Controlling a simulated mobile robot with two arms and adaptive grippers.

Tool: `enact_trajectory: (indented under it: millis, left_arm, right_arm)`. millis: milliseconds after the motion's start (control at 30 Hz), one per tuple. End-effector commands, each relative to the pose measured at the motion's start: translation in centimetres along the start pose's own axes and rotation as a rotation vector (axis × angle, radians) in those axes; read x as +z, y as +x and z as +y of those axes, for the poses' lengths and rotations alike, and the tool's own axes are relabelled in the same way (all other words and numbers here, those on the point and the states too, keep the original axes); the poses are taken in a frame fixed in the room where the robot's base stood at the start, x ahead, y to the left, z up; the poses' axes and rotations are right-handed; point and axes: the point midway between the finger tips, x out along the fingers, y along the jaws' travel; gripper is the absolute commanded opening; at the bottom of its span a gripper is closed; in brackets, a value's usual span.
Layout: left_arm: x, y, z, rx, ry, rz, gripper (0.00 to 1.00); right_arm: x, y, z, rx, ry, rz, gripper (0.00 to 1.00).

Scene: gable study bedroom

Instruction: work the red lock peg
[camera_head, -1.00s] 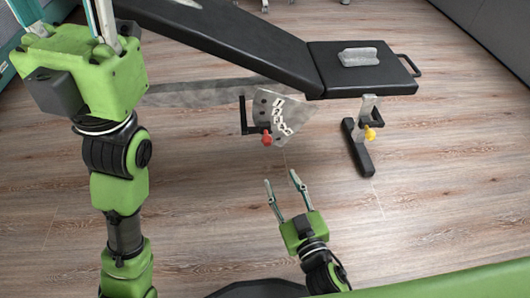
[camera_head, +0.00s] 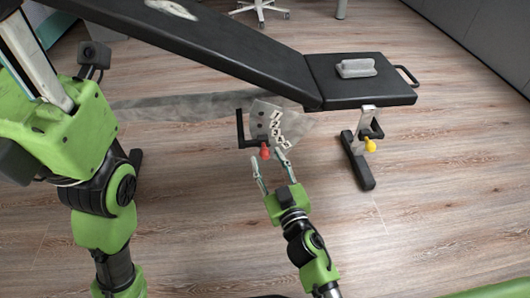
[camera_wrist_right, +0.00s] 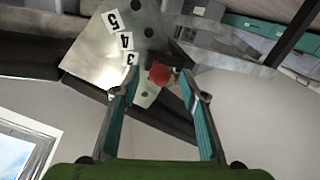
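The red lock peg (camera_head: 264,152) sticks out from the grey numbered plate (camera_head: 262,118) under the black bench (camera_head: 230,50). In the right wrist view the red peg (camera_wrist_right: 161,75) lies between and beyond the fingertips, in front of the plate (camera_wrist_right: 112,62) with its white number labels. My right gripper (camera_head: 269,164) is open, its fingers pointing at the peg from the near side. I cannot tell whether a finger touches it. My left arm (camera_head: 60,130) stands at the left; its fingertips are not clearly seen in the head view.
A yellow knob (camera_head: 370,146) sits on the bench's right support leg (camera_head: 357,160). A grey block (camera_head: 356,68) lies on the bench seat (camera_head: 365,92). The wooden floor (camera_head: 420,220) in front is clear. A chair base (camera_head: 262,10) stands behind.

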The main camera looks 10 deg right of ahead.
Motion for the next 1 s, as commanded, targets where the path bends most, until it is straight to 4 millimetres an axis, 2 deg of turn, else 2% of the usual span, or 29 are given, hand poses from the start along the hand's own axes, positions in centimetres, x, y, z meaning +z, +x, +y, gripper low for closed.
enact_trajectory:
  millis: [33, 200, 567, 600, 733, 767, 900, 1000]
  left_arm:
    - [0.0, 0.0, 0.0, 0.0, 0.0, -0.001, 0.4]
    - [0.0, -0.1, 0.0, 0.0, 0.0, -0.001, 0.4]
    - [0.1, -0.1, 0.0, 0.0, -0.001, -0.003, 0.4]
    - [0.1, -0.1, 0.0, 0.0, -0.001, -0.003, 0.4]
    - [0.1, -0.1, 0.0, 0.0, -0.001, -0.003, 0.4]
    - [0.1, -0.1, 0.0, 0.0, -0.001, -0.003, 0.4]
    - [0.1, -0.1, 0.0, 0.0, 0.0, -0.003, 0.4]
    - [0.1, 0.0, 0.0, 0.0, 0.0, -0.003, 0.4]
  right_arm:
    - [-0.1, 0.8, 0.0, -0.001, -0.003, 0.002, 0.39]
    - [0.0, 2.5, 0.0, -0.001, -0.002, 0.001, 0.39]
    - [0.0, 3.1, 0.0, -0.001, 0.0, 0.0, 0.39]
    - [0.0, 3.1, 0.0, -0.001, -0.001, 0.0, 0.37]
    - [0.0, 3.0, 0.0, -0.001, -0.001, 0.0, 0.03]
    - [0.0, 3.0, 0.0, -0.001, -0.001, 0.0, 0.0]
    - [0.0, 2.9, -0.1, -0.001, 0.0, -0.001, 0.0]
    - [0.0, 1.9, -0.3, -0.001, 0.002, -0.001, 0.0]
